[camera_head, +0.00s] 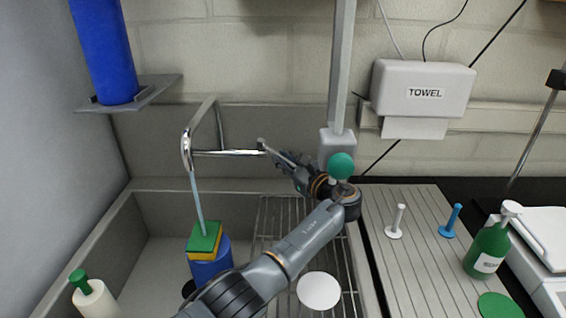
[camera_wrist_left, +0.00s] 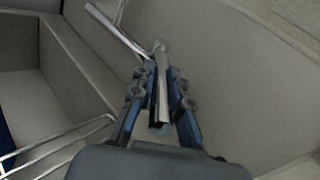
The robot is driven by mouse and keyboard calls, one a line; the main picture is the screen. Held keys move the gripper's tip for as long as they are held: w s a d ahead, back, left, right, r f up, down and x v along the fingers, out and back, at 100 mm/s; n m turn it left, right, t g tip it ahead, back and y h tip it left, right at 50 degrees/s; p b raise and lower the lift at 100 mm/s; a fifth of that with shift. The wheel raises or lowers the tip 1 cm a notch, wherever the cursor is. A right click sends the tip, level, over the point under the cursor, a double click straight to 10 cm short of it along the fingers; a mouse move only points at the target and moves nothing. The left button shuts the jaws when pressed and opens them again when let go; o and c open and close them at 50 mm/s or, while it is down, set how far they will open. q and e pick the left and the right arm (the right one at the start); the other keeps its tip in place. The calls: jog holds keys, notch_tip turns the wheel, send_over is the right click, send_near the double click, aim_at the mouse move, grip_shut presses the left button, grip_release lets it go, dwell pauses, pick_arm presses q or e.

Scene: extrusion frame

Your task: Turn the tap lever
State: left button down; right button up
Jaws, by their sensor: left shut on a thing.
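A chrome tap (camera_head: 225,152) stands over the sink, its spout bent up and over to the left. A pale blue stream (camera_head: 198,200) hangs from the spout down to the green and yellow sponge. The tap lever (camera_head: 262,143) is at the right end of the tap body. My left gripper (camera_head: 276,156) reaches it from the right. In the left wrist view, my left gripper (camera_wrist_left: 162,92) is shut on the tap lever (camera_wrist_left: 162,98), which lies lengthwise between the fingers. My right gripper is not in view.
In the sink are a blue cup (camera_head: 210,262) under the sponge (camera_head: 204,240), a wire rack (camera_head: 268,222) and a white disc (camera_head: 318,291). A cream bottle (camera_head: 92,300) stands at left. The ribbed drainboard (camera_head: 412,262) at right holds two small pegs and a green bottle (camera_head: 486,250).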

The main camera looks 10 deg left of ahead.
pick_arm(q)
jog(key=c, duration=1.3)
grip_release()
jog(key=v, duration=0.7)
jog(key=shift+d, duration=0.2)
jog(key=shift+s, duration=0.15)
